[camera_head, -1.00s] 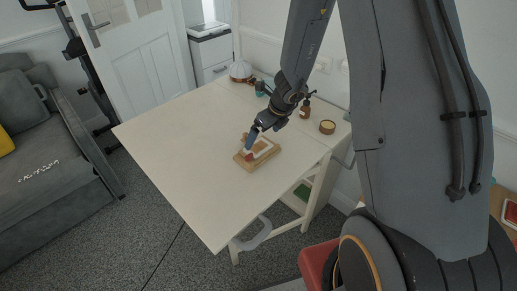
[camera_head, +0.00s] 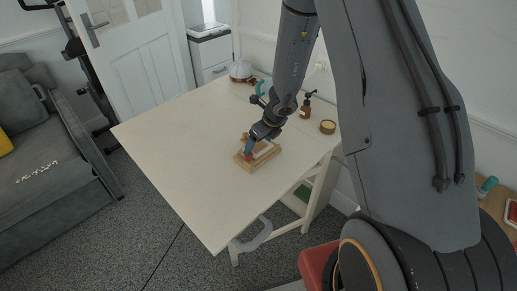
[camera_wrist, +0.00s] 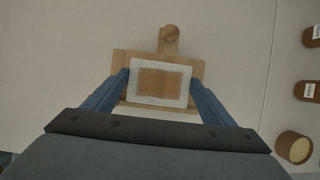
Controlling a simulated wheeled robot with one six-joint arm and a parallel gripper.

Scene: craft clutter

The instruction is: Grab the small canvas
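The small canvas (camera_wrist: 160,101), with a pale border around a brown middle, lies flat on a light wooden piece (camera_wrist: 180,110). In the head view the canvas (camera_head: 264,150) is partly covered by my gripper, and the wooden piece (camera_head: 262,164) rests on the table. My gripper (camera_wrist: 159,76) is open, with one blue finger at the left side of the canvas and one at the right. The fingers look very close to its edges; I cannot tell if they touch. In the head view my gripper (camera_head: 248,151) points down at the canvas.
The cream table (camera_head: 190,150) is mostly clear on its left and front. A round tin (camera_head: 328,127), a brown bottle (camera_head: 306,107) and a white domed object (camera_head: 241,70) stand towards the back. In the wrist view a round tin (camera_wrist: 294,147) sits at the lower right.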

